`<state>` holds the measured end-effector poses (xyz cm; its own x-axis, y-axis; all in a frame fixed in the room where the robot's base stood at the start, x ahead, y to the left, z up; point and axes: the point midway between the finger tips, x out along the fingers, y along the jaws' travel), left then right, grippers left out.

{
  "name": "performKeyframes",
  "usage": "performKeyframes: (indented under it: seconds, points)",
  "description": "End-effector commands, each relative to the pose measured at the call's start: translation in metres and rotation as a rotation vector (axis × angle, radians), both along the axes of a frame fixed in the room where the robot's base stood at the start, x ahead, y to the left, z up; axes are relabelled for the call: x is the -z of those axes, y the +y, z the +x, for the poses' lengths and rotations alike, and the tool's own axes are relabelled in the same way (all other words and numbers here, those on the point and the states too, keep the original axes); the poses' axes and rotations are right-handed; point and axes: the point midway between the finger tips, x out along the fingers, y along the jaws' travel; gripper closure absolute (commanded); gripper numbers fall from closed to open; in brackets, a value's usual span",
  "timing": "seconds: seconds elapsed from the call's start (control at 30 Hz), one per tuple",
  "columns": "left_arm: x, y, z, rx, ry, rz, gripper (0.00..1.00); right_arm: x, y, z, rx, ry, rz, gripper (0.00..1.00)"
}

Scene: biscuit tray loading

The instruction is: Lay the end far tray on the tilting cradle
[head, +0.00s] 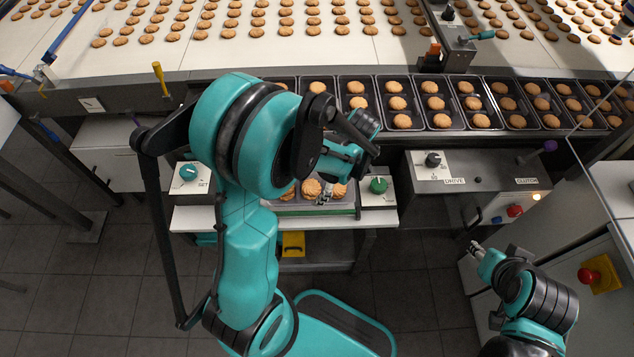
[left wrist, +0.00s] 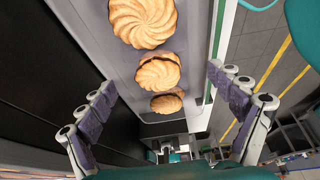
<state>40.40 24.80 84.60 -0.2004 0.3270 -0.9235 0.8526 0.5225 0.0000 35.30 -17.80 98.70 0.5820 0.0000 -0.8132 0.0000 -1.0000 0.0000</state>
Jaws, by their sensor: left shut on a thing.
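A grey tray (left wrist: 130,80) with three biscuits in a row runs between my left gripper's (left wrist: 162,84) fingers in the left wrist view. In the head view my left gripper (head: 325,192) reaches down onto this tray, and its arm hides part of it. The gripper is shut on the tray. The tray is at the tilting cradle (head: 290,212), between the two green knobs; I cannot tell whether it rests fully on it. My right gripper (head: 477,252) is apart, at the lower right by the white cabinet; its fingers are too small to read.
A row of biscuit trays (head: 420,118) fills the dark rail behind the cradle. The wide conveyor (head: 330,45) with loose biscuits lies beyond. The SET knob (head: 188,173), green knob (head: 378,185) and drive panel (head: 470,168) stand close by. A red button (head: 589,276) is at right.

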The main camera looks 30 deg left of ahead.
Motion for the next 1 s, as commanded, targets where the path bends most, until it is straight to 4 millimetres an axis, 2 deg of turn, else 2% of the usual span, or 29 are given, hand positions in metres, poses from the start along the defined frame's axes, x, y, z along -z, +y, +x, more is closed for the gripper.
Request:
performKeyframes:
  seconds: [0.03,0.07,0.4,0.53,1.0]
  points:
    - [0.003,0.000,0.000,0.000,0.000,0.000,0.37,0.003,0.000,0.000,0.000,0.000,0.000,0.60]
    - [0.002,0.000,0.000,0.000,0.000,0.000,0.00,0.002,0.000,0.000,0.000,0.000,0.000,0.60]
    - [0.001,0.000,0.000,0.000,0.000,0.000,0.00,0.001,0.000,0.000,0.000,0.000,0.000,0.60]
    - [-0.007,-0.002,0.001,0.001,0.000,0.000,0.00,-0.005,0.000,0.000,0.000,0.000,0.000,0.60]
    - [-0.095,-0.033,0.020,0.001,0.000,0.000,0.00,-0.045,0.000,0.000,0.000,0.000,0.000,0.60]
